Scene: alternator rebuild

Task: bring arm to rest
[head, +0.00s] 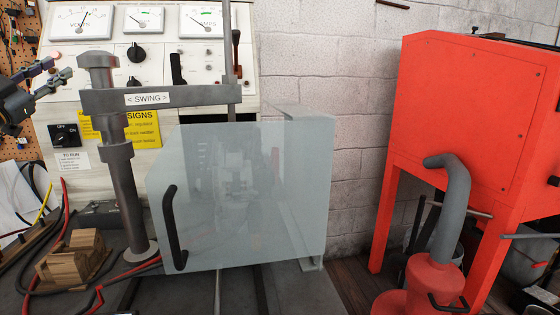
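My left gripper (58,70) is at the far left edge, in front of the pegboard and beside the test bench panel. Its two dark fingers point right and stand apart, with nothing seen between them. Most of the arm behind it is out of frame. My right gripper is not in view.
A grey post (123,190) carries a swing arm (190,97) over the bench. A clear guard (240,200) with a black handle (173,228) stands beside it. A wooden block (72,262) and cables lie at left. A red cabinet (470,110) and red machine (430,285) stand right.

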